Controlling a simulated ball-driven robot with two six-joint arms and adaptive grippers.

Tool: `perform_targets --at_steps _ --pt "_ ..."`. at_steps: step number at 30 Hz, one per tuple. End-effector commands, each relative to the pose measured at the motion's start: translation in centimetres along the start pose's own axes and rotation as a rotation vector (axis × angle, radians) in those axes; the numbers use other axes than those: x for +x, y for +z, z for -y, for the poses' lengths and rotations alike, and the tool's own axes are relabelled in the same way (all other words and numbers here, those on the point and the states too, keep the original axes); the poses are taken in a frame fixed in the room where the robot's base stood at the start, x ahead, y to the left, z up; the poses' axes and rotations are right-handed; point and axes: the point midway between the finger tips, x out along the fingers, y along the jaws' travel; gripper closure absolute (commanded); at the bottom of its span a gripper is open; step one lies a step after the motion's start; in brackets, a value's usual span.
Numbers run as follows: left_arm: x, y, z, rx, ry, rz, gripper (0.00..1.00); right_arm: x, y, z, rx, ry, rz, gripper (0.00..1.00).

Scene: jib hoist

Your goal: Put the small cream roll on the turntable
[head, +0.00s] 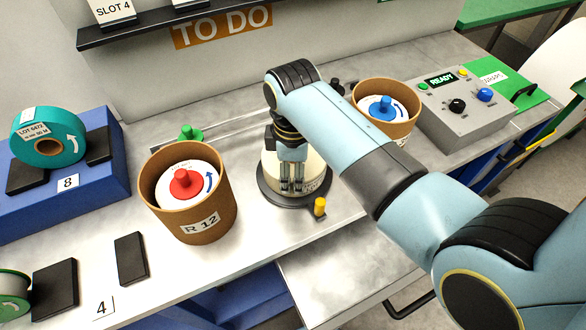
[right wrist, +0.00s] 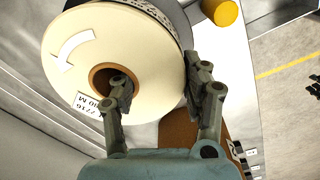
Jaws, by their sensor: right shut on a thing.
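The cream roll (head: 314,172) is at the turntable (head: 270,196), a dark round plate with a yellow knob (head: 320,206). In the right wrist view the cream roll (right wrist: 80,60) shows a white curved arrow, a label and a brown core hole. My right gripper (head: 291,186) points down over it. In the right wrist view the gripper (right wrist: 160,80) is shut on the roll's wall, one finger in the core hole and one outside. The roll lies over the plate; whether it touches the plate I cannot tell. My left gripper is not in view.
Another tub (head: 400,97) with a blue knob stands behind right, beside a grey control box (head: 455,110) reading READY. A teal roll (head: 48,138) sits on a blue stand at left.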

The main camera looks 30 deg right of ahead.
Motion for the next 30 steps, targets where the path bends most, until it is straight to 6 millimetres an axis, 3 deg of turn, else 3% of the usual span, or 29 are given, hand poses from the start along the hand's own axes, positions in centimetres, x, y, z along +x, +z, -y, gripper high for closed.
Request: perform_targets --at_steps 6,7,12,23,30 --pt "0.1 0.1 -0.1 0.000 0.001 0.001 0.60 0.1 0.0 -0.1 0.000 0.002 -0.001 1.00" --pt "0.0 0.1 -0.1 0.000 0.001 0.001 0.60 0.2 0.0 0.0 0.000 0.000 0.000 0.49" --pt "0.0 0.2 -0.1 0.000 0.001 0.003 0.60 0.2 0.0 0.0 0.000 0.000 0.000 0.30" --pt "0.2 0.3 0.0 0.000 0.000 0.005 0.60 -0.7 0.0 -0.1 0.001 0.001 -0.001 0.30" --pt "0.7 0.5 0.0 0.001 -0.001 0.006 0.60 -5.5 -0.1 0.0 0.001 0.003 -0.003 0.30"
